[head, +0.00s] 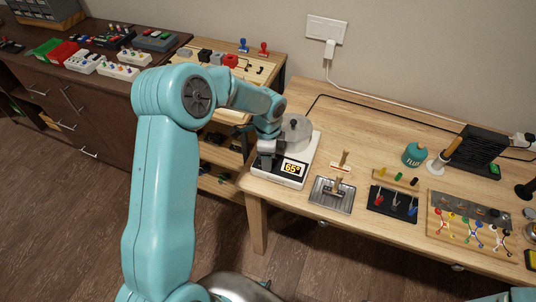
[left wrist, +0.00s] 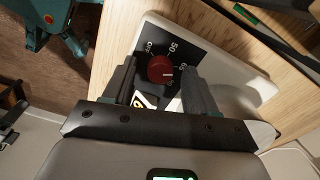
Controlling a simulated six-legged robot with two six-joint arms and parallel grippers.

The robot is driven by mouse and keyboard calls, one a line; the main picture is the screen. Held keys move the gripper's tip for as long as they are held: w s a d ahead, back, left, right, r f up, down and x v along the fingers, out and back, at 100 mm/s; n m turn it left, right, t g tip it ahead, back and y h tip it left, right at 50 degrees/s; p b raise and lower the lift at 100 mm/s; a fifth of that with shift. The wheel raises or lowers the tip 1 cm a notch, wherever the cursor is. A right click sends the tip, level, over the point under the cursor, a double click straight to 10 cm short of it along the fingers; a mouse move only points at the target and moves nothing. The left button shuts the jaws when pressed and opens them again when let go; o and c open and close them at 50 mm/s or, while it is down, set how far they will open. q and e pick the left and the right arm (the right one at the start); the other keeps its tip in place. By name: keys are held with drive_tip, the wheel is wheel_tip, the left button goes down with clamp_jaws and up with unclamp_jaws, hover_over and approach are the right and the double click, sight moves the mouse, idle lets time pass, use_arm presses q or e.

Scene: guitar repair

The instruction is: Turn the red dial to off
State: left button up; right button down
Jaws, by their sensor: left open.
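The white heater box (head: 289,179) stands at the left end of the wooden bench. Its display (head: 294,167) reads 65°. A metal pot with a dark knob (head: 295,132) sits on top. In the left wrist view the round red dial (left wrist: 159,69) is on a black panel (left wrist: 185,50) with white marks, including OFF and numbers. Its white pointer line faces right. My left gripper (left wrist: 159,72) is open, with one finger on each side of the dial; I cannot tell whether they touch it. The dial is hidden in the head view. My right gripper is out of view.
Right of the heater are a metal tray (head: 332,196), a black tool stand (head: 394,203), a teal flux jar (head: 415,155) and a board with coloured wires (head: 468,226). A dark cabinet (head: 60,100) with pedals stands left.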

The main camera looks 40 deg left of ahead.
use_arm(q)
drive_tip(key=c, duration=1.1)
drive_tip(key=shift+o, duration=0.2)
